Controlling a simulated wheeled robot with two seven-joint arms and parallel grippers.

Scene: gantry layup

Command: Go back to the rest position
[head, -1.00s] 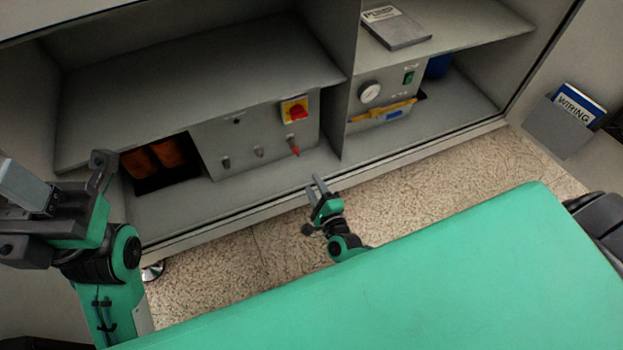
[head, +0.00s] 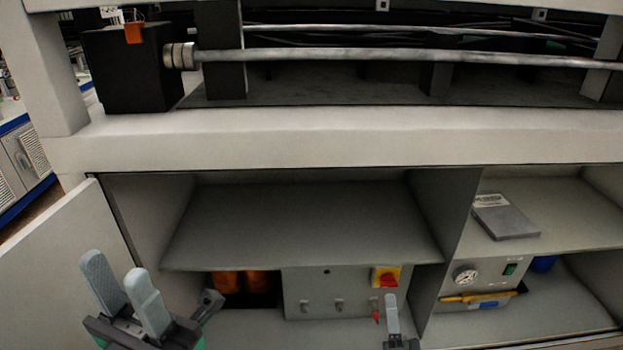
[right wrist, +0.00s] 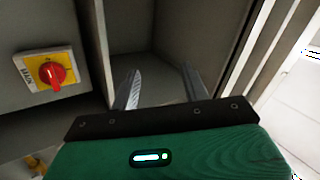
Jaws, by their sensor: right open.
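My left gripper (head: 116,268) is at the lower left of the head view, its two grey fingers apart and nothing between them. It is in front of the open cabinet. My right gripper (head: 392,300) is at the lower edge of the head view, in front of the grey control panel (head: 310,291). In the right wrist view its fingers (right wrist: 161,82) are spread with nothing between them. The rotary switch (right wrist: 49,72), red on yellow, is left of the fingers there. It also shows in the head view (head: 386,277).
The cabinet has a bare left shelf (head: 300,225) and a grey manual (head: 504,217) on the right shelf. A gauge unit (head: 480,282) stands below the manual. An open door (head: 68,262) is at left. Above runs a pale gantry beam (head: 350,137) with a metal rod (head: 400,57).

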